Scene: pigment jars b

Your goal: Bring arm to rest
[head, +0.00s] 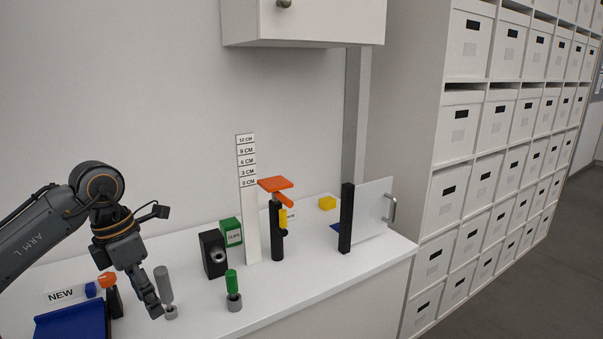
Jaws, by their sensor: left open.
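My left arm comes in from the left edge, with its dark gripper (145,290) pointing down over the left part of the white counter (290,293). The gripper is open and holds nothing that I can see. Its visible finger hangs just left of a grey peg-like piece (165,284) on a small round base; I cannot tell whether they touch. My right gripper is not in view.
A green-handled piece (232,283), black box (213,254), green box (231,232), height scale (251,215), orange-topped black stand (277,230) and black post (346,218) stand to the right. A blue tray (72,320) lies lower left. A cabinet (303,22) hangs above.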

